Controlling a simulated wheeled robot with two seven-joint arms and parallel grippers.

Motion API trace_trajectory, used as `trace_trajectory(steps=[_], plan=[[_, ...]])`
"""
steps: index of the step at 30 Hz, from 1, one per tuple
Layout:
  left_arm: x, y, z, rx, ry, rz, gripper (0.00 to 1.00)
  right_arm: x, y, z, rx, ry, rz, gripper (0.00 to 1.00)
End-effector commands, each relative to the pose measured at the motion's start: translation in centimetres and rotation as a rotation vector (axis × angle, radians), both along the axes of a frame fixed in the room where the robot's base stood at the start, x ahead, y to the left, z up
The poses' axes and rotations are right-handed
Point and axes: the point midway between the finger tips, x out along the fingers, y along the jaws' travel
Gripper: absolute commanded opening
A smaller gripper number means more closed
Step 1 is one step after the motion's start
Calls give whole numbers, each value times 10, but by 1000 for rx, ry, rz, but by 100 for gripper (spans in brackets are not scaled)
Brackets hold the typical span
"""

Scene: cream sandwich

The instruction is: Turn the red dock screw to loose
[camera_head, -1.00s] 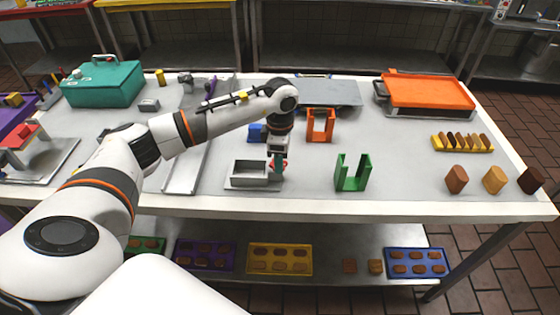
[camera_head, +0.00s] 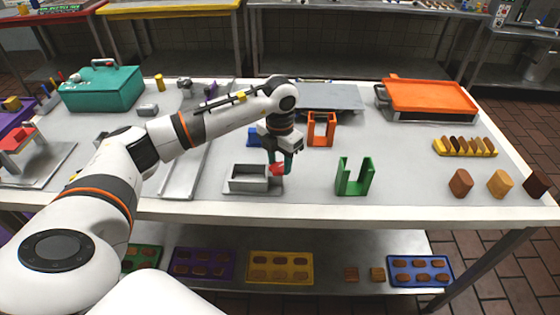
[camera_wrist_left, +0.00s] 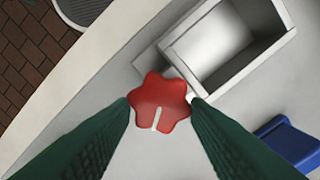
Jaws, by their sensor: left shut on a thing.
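The red dock screw (camera_wrist_left: 160,98) is a lobed red knob with a pale mark pointing down in the left wrist view. It sits at the right end of the grey metal dock (camera_head: 247,178), and it also shows in the head view (camera_head: 277,170). My left gripper (camera_head: 281,163) points down over the knob. Its two dark green fingers (camera_wrist_left: 160,108) are shut on the knob from both sides. The knob's underside is hidden. My right gripper is in neither view.
A green U-shaped holder (camera_head: 354,180) stands right of the dock. An orange holder (camera_head: 321,130) and a blue block (camera_head: 258,136) stand behind. A metal tray (camera_head: 183,180) lies to the left. The table between the green holder and the brown pieces (camera_head: 461,183) is clear.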

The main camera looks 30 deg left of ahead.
Motion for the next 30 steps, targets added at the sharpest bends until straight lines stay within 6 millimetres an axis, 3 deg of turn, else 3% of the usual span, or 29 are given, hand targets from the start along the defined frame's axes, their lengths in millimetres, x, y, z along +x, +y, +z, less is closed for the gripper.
trace_trajectory(steps=[18,30], plan=[[1,4,2,0,-4,545,20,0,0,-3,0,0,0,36],[1,4,2,0,-5,719,20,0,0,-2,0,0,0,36]])
